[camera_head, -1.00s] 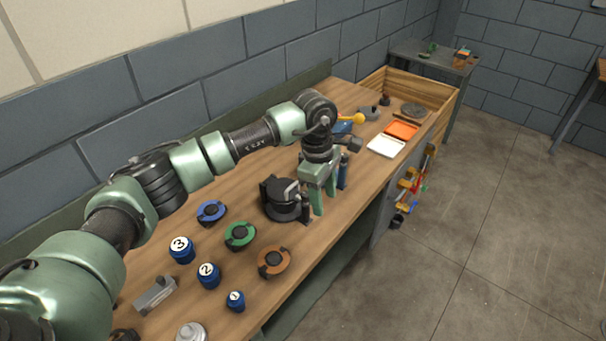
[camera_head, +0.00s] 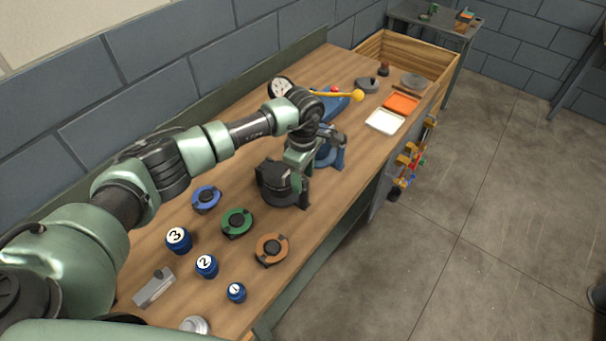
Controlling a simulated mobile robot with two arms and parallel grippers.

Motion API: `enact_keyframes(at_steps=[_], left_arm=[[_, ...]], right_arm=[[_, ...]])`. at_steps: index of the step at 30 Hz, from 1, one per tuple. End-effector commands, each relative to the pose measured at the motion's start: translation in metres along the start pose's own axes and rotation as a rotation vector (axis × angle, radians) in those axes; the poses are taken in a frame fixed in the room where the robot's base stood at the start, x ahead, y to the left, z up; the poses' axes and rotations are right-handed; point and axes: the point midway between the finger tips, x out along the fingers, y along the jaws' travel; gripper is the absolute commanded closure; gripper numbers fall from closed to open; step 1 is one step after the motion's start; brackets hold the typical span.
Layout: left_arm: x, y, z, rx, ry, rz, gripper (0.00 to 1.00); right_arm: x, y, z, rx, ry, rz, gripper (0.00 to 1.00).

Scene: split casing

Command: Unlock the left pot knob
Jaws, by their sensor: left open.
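A round black pot-like casing (camera_head: 276,185) stands on the workbench, with dark upright parts at its rim. A blue fixture with a round base (camera_head: 330,157) stands just behind and to its right. I cannot tell which small part is the left pot knob. My left gripper (camera_head: 301,158) points down over the right rear side of the black casing, close to it. It is open; its fingertips are mostly hidden, and I cannot tell whether they touch anything. My right gripper is not in view.
Blue (camera_head: 206,198), green (camera_head: 237,222) and orange (camera_head: 271,249) ring-shaped parts lie in front of the casing, with several numbered blue knobs (camera_head: 178,239) nearby. A yellow-tipped lever (camera_head: 357,96), a white tray (camera_head: 385,121) and an orange tray (camera_head: 401,103) are farther back.

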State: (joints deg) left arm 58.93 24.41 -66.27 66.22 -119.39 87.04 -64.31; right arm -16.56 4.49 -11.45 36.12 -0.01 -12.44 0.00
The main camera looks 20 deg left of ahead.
Motion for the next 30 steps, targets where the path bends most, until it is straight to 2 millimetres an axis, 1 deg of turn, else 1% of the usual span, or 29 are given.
enact_keyframes(at_steps=[1,3,4,5,6,9,12,14,19,23,30], left_arm=[[0.0,0.0,0.0,0.001,0.0,0.0,0.51],[0.0,0.0,0.0,0.001,0.0,0.0,0.51],[0.0,0.0,0.0,0.0,0.0,0.0,0.57],[0.0,0.0,0.0,0.0,0.0,0.0,0.65],[0.0,0.0,0.0,0.0,0.0,0.0,0.76],[0.0,0.0,0.0,0.0,0.0,0.0,1.0],[0.0,0.0,0.0,-0.001,0.0,0.0,1.0],[0.0,0.0,0.0,-0.002,0.001,0.0,1.0],[0.001,0.0,-0.001,-0.03,0.002,0.0,1.0],[0.002,0.0,-0.002,-0.083,0.003,0.001,1.0],[0.004,0.0,-0.002,-0.261,0.004,0.002,1.0]], right_arm=[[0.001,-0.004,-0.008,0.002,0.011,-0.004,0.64],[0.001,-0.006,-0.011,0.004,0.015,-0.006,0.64],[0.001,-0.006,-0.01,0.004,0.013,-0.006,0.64],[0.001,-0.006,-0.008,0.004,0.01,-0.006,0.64],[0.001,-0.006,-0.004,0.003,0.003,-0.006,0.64],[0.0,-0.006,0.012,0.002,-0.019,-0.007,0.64],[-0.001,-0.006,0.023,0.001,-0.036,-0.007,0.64],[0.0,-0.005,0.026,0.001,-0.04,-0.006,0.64],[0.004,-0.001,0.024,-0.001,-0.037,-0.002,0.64],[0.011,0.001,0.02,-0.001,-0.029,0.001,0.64],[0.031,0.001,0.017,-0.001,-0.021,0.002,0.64]])
